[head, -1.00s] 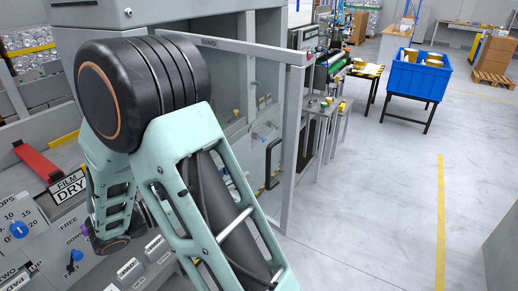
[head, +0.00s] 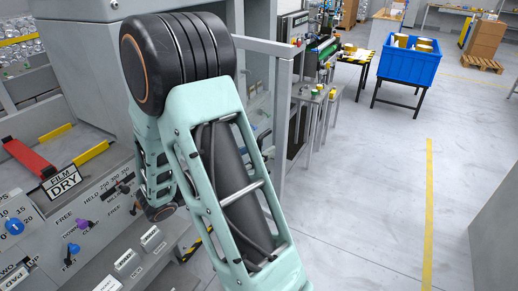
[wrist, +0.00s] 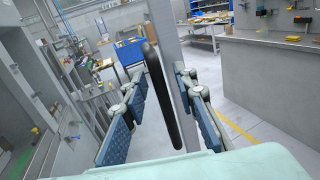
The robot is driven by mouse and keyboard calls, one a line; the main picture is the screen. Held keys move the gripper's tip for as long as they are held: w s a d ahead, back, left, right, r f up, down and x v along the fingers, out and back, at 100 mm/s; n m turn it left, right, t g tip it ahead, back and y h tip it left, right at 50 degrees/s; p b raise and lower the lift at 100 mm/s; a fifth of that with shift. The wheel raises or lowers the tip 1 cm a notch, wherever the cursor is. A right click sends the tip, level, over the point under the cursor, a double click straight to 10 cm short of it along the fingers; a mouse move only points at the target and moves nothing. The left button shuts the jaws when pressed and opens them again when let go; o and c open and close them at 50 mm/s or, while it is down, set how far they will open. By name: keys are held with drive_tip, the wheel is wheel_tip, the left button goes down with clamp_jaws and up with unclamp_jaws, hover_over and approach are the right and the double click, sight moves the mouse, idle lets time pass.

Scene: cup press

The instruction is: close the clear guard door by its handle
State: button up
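The clear guard door (head: 283,125) has a grey frame and stands swung out from the press, beside the aisle. Its post also shows in the wrist view (wrist: 172,50). The black upright handle (wrist: 157,97) stands between the two fingers of my gripper (wrist: 162,92) in the wrist view. The blue finger pads are spread on either side of it, with gaps visible, so my gripper looks open around the handle. In the head view my arm covers the handle, my gripper and much of the door.
The grey press (head: 85,55) and its control panel (head: 100,225) with knobs are at the left. Beyond the door are a machine line and a blue bin (head: 410,65) on a stand. The floor (head: 370,190) at the right is clear. A grey cabinet (wrist: 270,85) shows at right in the wrist view.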

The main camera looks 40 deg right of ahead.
drive_tip(key=shift+c, duration=0.4)
clamp_jaws()
drive_tip(key=shift+d, duration=0.1)
